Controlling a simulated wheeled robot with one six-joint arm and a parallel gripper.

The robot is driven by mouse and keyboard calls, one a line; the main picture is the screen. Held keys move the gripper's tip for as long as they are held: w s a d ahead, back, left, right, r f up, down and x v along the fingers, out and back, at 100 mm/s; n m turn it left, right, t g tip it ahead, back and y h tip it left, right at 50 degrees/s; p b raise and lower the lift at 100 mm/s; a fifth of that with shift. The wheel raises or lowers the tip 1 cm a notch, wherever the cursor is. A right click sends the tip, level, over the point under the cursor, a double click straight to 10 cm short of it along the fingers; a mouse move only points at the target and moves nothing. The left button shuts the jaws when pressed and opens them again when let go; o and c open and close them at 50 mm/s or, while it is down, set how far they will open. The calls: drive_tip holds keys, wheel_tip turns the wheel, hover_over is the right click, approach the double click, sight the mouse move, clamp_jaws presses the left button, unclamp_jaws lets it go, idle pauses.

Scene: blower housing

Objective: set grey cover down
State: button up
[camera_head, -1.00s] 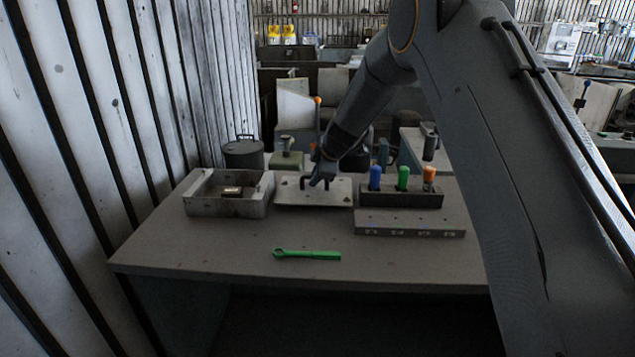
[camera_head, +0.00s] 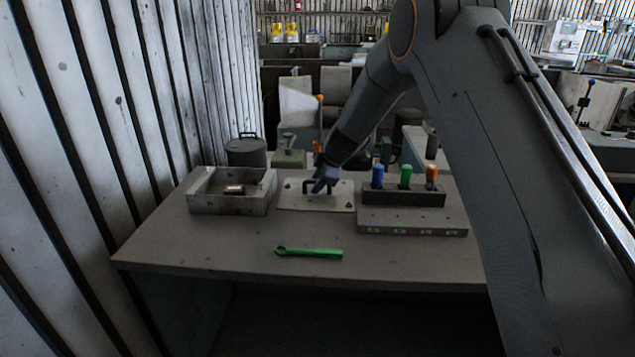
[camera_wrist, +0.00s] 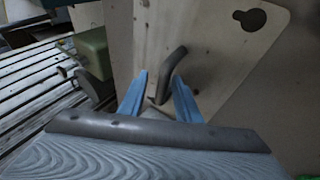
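The grey cover (camera_head: 338,198), a flat pale plate with a dark bar handle (camera_head: 307,187), lies on the table between the open box and the tool rack. It looks flat on the tabletop. My gripper (camera_head: 320,186) is low over it at the handle. In the wrist view the cover (camera_wrist: 225,70) fills the upper right, with a keyhole-shaped opening near its corner. The bent handle (camera_wrist: 174,68) stands between the blue fingertips of my gripper (camera_wrist: 160,98), which are apart with gaps beside the bar. The handle's lower end is partly hidden.
A grey open box (camera_head: 230,207) with a small part inside stands left of the cover. A rack (camera_head: 405,195) with blue, green and orange handles stands right, behind a grey block (camera_head: 412,222). A green wrench (camera_head: 308,252) lies in front. The table's front is otherwise clear.

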drive_tip(key=shift+r, duration=0.3)
drive_tip(key=b+v, duration=0.2)
drive_tip(key=v, duration=0.9)
drive_tip(key=shift+s+d+r+b, duration=0.2)
drive_tip(key=shift+s+b, duration=0.05)
drive_tip(key=shift+b, duration=0.15)
drive_tip(key=s+d+f+m+g+h, duration=0.1)
drive_tip(key=s+d+m, duration=0.5)
drive_tip(key=s, duration=0.7)
drive_tip(key=s+d+f+m+g+h, duration=0.1)
drive_tip(key=s+d+f+m, duration=0.4)
drive_tip(key=s, duration=0.8)
drive_tip(key=s+d+f+m+g+h, duration=0.2)
drive_tip(key=s+d+m, duration=0.5)
drive_tip(key=s, duration=0.6)
drive_tip(key=shift+s+d+f+m+g, duration=0.2)
drive_tip(key=shift+d+f+m+g, duration=0.2)
drive_tip(key=shift+d+f+g, duration=0.5)
drive_tip(key=shift+a+f, duration=0.1)
drive_tip(key=shift+a, duration=0.15)
